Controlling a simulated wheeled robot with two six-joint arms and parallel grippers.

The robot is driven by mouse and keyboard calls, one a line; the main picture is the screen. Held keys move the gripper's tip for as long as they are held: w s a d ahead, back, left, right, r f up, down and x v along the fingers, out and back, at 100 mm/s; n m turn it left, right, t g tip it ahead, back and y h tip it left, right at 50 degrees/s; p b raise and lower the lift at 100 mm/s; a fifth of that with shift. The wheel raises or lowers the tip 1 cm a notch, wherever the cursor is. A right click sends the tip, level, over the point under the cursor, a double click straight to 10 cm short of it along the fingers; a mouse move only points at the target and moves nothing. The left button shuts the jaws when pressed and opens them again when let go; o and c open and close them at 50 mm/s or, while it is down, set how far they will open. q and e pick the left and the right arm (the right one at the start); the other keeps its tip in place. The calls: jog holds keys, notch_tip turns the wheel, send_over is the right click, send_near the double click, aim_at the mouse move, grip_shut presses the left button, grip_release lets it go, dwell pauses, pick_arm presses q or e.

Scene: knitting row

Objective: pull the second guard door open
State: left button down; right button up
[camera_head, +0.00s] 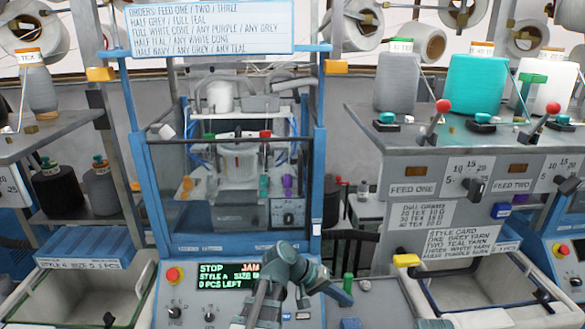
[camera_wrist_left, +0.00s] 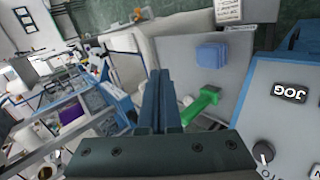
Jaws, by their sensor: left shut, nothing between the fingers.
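A blue-framed knitting machine stands in the middle of the head view, with a clear guard door (camera_head: 165,190) across its front. A dark bar runs across the door's upper part, and the door looks closed. I cannot tell from the pictures whether this is the second guard door. My left gripper (camera_head: 343,297) is below and right of the door, over the grey tray beside the control panel, apart from the door. In the left wrist view its fingers (camera_wrist_left: 165,100) are together and empty. My right gripper is not in view.
A control panel (camera_head: 215,275) with a JAM display is below the door, partly hidden by my left arm. A green-handled tool (camera_wrist_left: 203,103) and a blue block (camera_wrist_left: 211,55) lie near my fingers. Open bins (camera_head: 480,285) stand right and left; yarn cones (camera_head: 475,85) stand on the right shelf.

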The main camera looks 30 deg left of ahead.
pick_arm(q)
jog(key=w+a+r+n+t+h+p, duration=0.1)
jog(key=w+a+r+n+t+p, duration=0.15)
jog(key=a+r, duration=0.55)
jog(key=w+a+r+n+t+p, duration=0.1)
jog(key=a+r+n+t+p, duration=0.2)
jog(key=a+r, duration=0.5)
jog(key=n+t+y+p, duration=0.1)
jog(key=n+t+p, duration=0.15)
jog(key=t, duration=0.35)
send_near(291, 183)
notch_tip(291, 183, up, 2)
jog(key=s+d, duration=0.1)
jog(key=s, duration=0.2)
jog(key=x, duration=0.9)
jog(key=shift+w+d+f, duration=0.1)
jog(key=shift+d+f, duration=0.1)
jog(key=shift+w+d, duration=0.3)
jog(key=shift+w, duration=0.15)
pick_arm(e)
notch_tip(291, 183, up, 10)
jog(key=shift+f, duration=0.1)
